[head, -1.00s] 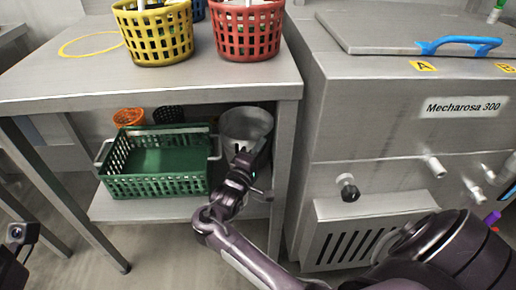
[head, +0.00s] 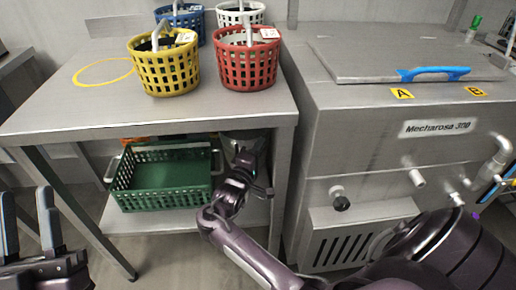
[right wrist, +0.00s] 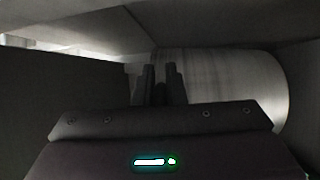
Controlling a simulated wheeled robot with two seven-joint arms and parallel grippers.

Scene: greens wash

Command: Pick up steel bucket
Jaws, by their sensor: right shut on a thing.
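The steel bucket (head: 232,142) stands on the lower shelf under the steel table, at the right of the green crate. The table top and my right arm hide much of it. In the right wrist view the bucket (right wrist: 225,85) is a curved, shiny metal wall. My right gripper (head: 243,158) reaches under the table top at the bucket; its two fingers (right wrist: 160,75) lie close together and are shut on the bucket, the exact grip being hard to see. My left gripper (head: 30,222) is at the lower left, with its fingers apart and empty, away from the bucket.
A green crate (head: 128,172) sits left of the bucket on the lower shelf (head: 112,218). Yellow (head: 165,70), red (head: 246,66), blue and white baskets stand on the table top (head: 60,110).

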